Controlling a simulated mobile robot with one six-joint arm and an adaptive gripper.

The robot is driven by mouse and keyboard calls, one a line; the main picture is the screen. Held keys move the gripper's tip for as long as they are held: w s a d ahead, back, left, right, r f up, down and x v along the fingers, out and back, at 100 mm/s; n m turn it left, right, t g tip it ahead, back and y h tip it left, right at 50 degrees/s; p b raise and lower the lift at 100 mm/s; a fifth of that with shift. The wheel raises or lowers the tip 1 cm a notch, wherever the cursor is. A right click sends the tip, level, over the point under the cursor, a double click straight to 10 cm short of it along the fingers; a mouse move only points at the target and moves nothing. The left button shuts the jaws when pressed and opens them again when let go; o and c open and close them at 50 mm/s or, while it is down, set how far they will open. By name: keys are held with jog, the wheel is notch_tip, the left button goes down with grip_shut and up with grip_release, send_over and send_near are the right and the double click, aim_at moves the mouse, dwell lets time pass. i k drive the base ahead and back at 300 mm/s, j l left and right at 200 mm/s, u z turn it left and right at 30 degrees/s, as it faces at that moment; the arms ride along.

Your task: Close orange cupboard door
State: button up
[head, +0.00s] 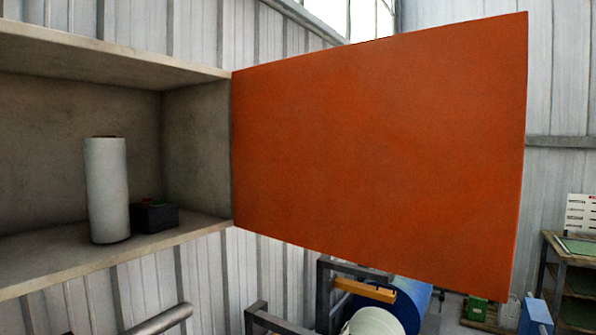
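The orange cupboard door (385,155) stands wide open in the head view. Its left edge meets the right side of the grey cupboard (198,145), and its free edge is at the right, swung out from the wall. The cupboard's open inside shows at the left. My gripper is not in view, and nothing is seen touching the door.
Inside the cupboard stand a white roll (107,190) and a small dark box (155,217). Below the door are a dark frame (325,285), a blue roll (412,300) and a white roll end (372,322). A shelf unit (570,285) stands at the far right.

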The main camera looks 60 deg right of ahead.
aim_at(401, 154)
jog(key=k+l+u, duration=0.15)
jog(key=k+l, duration=0.4)
jog(key=k+l+u, duration=0.1)
jog(key=k+l, duration=0.4)
jog(key=k, duration=0.25)
jog(key=l+u, duration=0.15)
jog(key=l, duration=1.05)
